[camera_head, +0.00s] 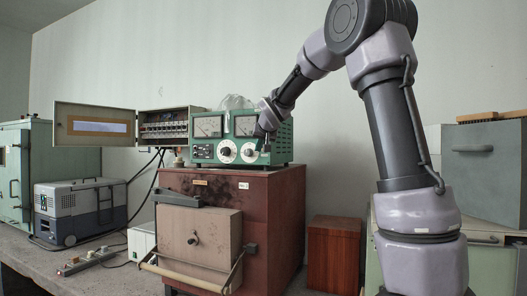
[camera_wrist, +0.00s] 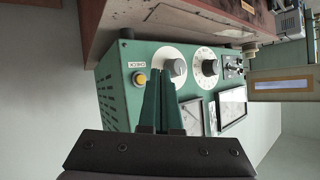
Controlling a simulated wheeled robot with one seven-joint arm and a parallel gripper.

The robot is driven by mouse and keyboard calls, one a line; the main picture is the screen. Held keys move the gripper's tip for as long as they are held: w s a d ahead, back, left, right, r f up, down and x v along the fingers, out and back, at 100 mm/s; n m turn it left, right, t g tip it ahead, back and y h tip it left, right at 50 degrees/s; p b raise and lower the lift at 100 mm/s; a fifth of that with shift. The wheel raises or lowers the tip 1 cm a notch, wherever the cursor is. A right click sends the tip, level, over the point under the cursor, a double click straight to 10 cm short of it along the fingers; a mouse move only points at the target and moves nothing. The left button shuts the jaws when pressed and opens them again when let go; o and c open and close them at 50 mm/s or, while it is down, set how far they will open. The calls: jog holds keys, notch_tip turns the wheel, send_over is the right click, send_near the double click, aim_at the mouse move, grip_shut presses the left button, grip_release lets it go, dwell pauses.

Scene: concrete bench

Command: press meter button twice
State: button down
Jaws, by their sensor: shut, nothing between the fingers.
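The green meter (camera_head: 284,146) stands on top of a dark red box, with two dial gauges above two white knobs on its front. In the wrist view the meter (camera_wrist: 120,91) appears turned over, and a yellow round button (camera_wrist: 139,79) shows beside a label reading CHECK. My gripper (camera_head: 262,136) is in front of the right part of the meter's face. In the wrist view my gripper (camera_wrist: 159,72) is shut and empty, its fingertips just right of the button and overlapping a white knob. I cannot tell whether the tips touch the panel. The button is not discernible in the head view.
The dark red box (camera_head: 283,205) has a beige door with a bar handle. An open breaker cabinet (camera_head: 163,126) is left of the meter. A grey-white portable unit (camera_head: 80,210) stands on the concrete bench (camera_head: 92,272). A wooden block (camera_head: 334,252) sits to the right.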

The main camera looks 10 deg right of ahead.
jog(key=s+a, duration=0.2)
jog(key=shift+s, duration=0.35)
jog(key=shift+s+d, duration=0.1)
jog(key=shift+d, duration=0.05)
dwell(0.5)
jog(key=s+d+f+m+g, duration=0.15)
jog(key=s+d, duration=0.35)
jog(key=s, duration=0.5)
jog(key=s+d+f+m+g, duration=0.15)
jog(key=s+d, duration=0.25)
jog(key=s, duration=0.5)
jog(key=s+a+f+g+y, duration=0.1)
jog(key=s+f, duration=0.2)
jog(key=s, duration=0.6)
jog(key=s+a+f+n+g, duration=0.1)
jog(key=s+f, duration=0.3)
jog(key=s, duration=0.6)
jog(key=shift+a+f+y, duration=0.2)
jog(key=shift+a+y, duration=0.2)
jog(key=shift+a, duration=0.05)
